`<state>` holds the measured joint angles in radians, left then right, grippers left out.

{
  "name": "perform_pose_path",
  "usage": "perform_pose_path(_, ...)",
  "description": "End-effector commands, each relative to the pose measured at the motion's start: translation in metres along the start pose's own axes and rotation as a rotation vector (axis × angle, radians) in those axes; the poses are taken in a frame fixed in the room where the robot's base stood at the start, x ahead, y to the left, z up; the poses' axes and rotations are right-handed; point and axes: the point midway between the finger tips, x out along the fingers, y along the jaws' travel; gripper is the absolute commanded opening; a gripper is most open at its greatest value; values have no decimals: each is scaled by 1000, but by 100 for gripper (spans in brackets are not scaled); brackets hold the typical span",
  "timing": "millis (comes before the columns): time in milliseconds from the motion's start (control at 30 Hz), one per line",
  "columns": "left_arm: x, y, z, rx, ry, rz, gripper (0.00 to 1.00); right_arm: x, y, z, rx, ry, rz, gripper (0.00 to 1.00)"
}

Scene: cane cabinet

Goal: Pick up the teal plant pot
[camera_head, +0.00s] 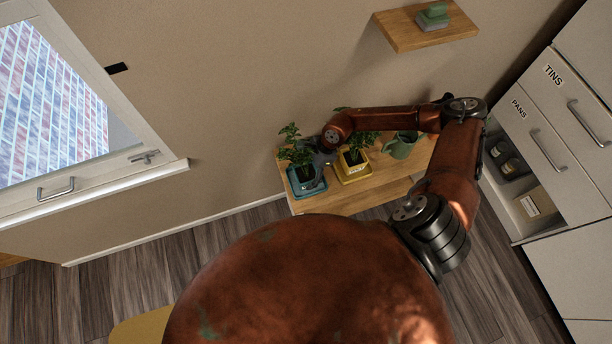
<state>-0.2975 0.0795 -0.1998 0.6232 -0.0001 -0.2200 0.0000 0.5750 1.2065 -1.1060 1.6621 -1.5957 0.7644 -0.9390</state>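The teal plant pot (308,187) holds a leafy green plant and stands at the left end of a wooden shelf or bench (340,203) against the wall. My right arm reaches over the bench from the right. My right gripper (318,160) is small and dark in this view, close to the right side of the teal pot and its plant. Whether its fingers touch the pot, or are open or shut, is too small to tell. My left gripper is not in view.
A yellow pot (353,178) with a plant stands right beside the teal pot, under my forearm. A green watering can (401,146) is farther right. A small wall shelf (405,35) hangs above.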

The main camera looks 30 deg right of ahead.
Motion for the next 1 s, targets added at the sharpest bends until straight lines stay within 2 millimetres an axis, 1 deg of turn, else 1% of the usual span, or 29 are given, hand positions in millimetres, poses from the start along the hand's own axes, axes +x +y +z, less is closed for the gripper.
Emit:
perform_pose_path(33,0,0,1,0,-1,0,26,0,0,0,0,0,0,64)
perform_pose_path(67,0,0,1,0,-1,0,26,0,0,0,0,0,0,62)
perform_pose_path(700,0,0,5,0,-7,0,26,0,0,0,0,0,1,18)
perform_pose_path(733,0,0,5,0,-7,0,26,0,0,0,0,0,1,16)
perform_pose_path(1000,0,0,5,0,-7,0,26,-2,-1,1,0,-1,-1,16)
